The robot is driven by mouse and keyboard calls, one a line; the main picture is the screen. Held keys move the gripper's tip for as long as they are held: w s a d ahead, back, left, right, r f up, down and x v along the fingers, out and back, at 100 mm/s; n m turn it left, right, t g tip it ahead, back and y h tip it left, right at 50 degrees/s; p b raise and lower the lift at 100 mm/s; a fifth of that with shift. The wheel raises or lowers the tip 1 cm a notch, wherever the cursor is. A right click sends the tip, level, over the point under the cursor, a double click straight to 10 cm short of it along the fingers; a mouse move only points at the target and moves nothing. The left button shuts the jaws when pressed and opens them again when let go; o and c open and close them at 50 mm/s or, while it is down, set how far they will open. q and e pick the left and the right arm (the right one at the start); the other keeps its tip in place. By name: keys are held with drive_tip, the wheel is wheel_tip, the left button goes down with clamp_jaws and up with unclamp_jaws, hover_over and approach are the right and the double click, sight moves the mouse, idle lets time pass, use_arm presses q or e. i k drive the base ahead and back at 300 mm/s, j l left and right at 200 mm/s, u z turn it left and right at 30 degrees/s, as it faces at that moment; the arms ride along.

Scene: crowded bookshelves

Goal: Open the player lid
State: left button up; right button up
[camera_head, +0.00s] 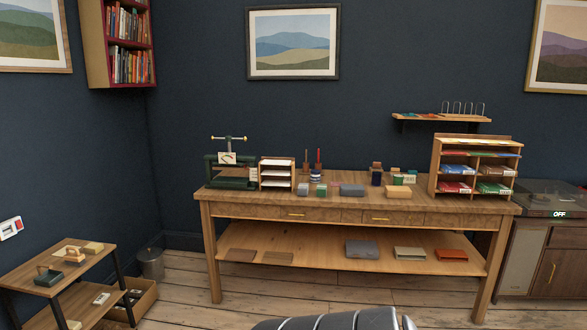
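The player (548,204) sits at the far right on top of a wooden cabinet, partly cut off by the picture edge. It has a dark, low box shape and an "OFF" label on its front. A greyish cover seems to lie over it, but it is too small and dim to tell whether the lid is shut. Neither of my grippers shows in this view. A grey ribbed part, probably mine, shows at the bottom middle.
A wooden workbench (258,212) with a press (231,172) and a paper rack (438,172) stands left of the player cabinet (555,262). A small shelf cart (95,250) and a bin (151,263) stand at left. Wooden floor (190,295) is free in front.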

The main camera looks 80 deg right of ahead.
sight(555, 186)
drive_tip(key=l+z, duration=0.1)
drive_tip(key=z, duration=1.45)
drive_tip(key=l+z, duration=0.85)
drive_tip(key=i+l+z, duration=0.15)
drive_tip(key=l+z, duration=0.15)
drive_tip(key=z, duration=0.15)
drive_tip(key=i+l+z, duration=0.2)
drive_tip(key=l+z, duration=0.25)
drive_tip(key=i+l+z, duration=0.2)
drive_tip(key=i+l, duration=0.3)
drive_tip(key=i+l+z, duration=0.2)
drive_tip(key=i+l, duration=0.25)
drive_tip(key=i+l+z, duration=0.2)
drive_tip(key=i+l, duration=0.15)
drive_tip(key=i, duration=0.25)
drive_tip(key=i+l, duration=0.35)
drive_tip(key=i, duration=0.15)
